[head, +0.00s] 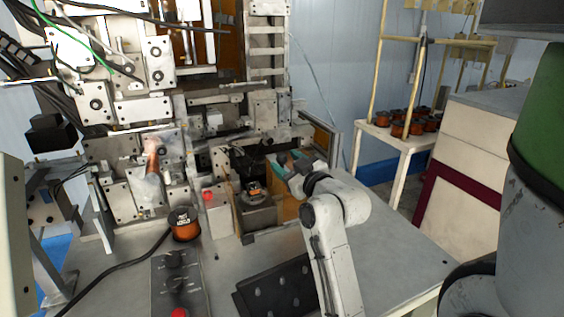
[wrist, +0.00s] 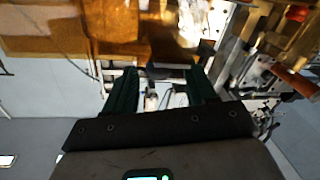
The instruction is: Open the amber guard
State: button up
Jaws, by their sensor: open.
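The amber guard shows as a brown-orange translucent panel (wrist: 95,35) across the top of the wrist view. In the head view an amber panel (head: 286,208) stands low at the front right of the winder, partly behind my arm. My gripper (head: 279,162) is beside the winder's right side, above that panel. In the wrist view my gripper (wrist: 160,88) has its two dark green fingers apart. A pale horizontal bar and small metal parts show between and beyond the fingertips; I cannot tell whether they touch. The guard's handle is not clearly visible.
The winder (head: 150,105) fills the left and back. A copper spool (head: 183,222) and a red-button box (head: 214,212) stand on the grey bench (head: 235,262). A black tray (head: 278,290) lies beside my arm. Several spools stand on a stand (head: 383,134) at right.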

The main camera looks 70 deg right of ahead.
jog(key=b+v, duration=0.1)
jog(key=v, duration=0.6)
jog(key=shift+s+a, duration=0.25)
